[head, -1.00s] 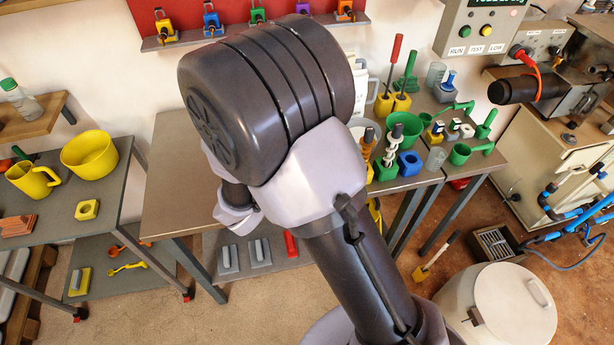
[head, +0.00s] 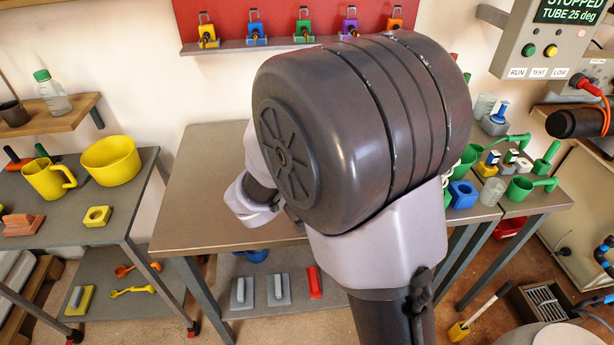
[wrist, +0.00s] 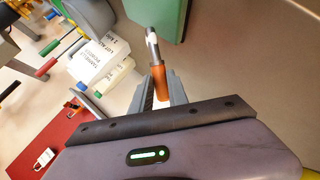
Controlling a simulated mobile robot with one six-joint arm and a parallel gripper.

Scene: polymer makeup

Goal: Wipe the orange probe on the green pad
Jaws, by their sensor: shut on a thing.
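In the wrist view the orange probe (wrist: 160,82), an orange handle with a silver metal shaft and pale tip, stands between the two grey fingers of my gripper (wrist: 161,92). The gripper is shut on the handle and the tip points away from the wrist. The green pad (wrist: 165,14) is a flat green surface at the top edge of the wrist view, cut off by the frame. The probe tip appears just below its edge in the picture; I cannot tell whether they touch. In the head view my arm hides the gripper, the probe and the pad.
A bare grey-brown table (head: 200,185) lies left of my arm. Green cups and a blue block (head: 462,194) crowd the right side. White labelled containers (wrist: 98,62) show in the wrist view.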

